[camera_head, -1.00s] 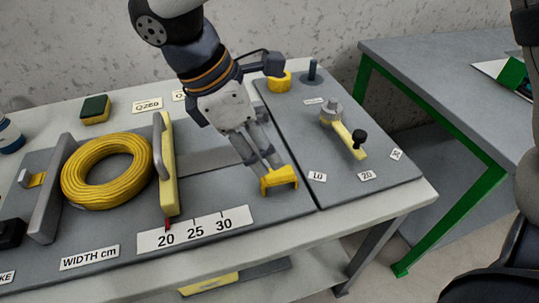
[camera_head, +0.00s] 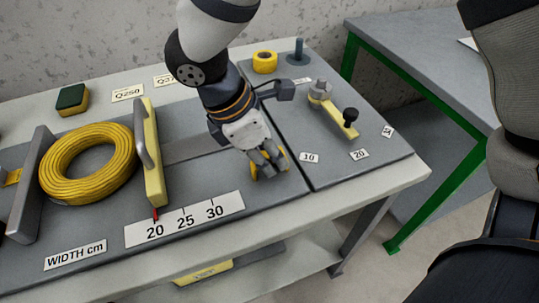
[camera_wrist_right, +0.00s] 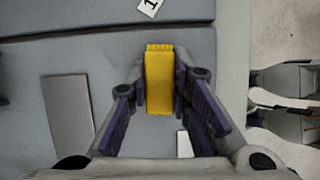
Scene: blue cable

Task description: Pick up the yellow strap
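The yellow strap shows between the fingers of my right gripper (camera_head: 268,165) in the head view, mostly hidden by the fingers. In the right wrist view the yellow strap (camera_wrist_right: 159,80) is a short, upright yellow band. The two fingertips of my right gripper (camera_wrist_right: 160,92) press close against its left and right sides. The strap is at the right part of the grey board, near the seam. I cannot tell whether it is clear of the board. My left gripper is not in view.
A yellow cable coil (camera_head: 88,160) lies at the left between a grey plate and a yellow bar (camera_head: 152,160). A yellow tape roll (camera_head: 264,61), a dark peg (camera_head: 298,50) and a yellow-handled tool (camera_head: 335,112) are on the right board. A white ruler strip (camera_head: 185,219) lies in front.

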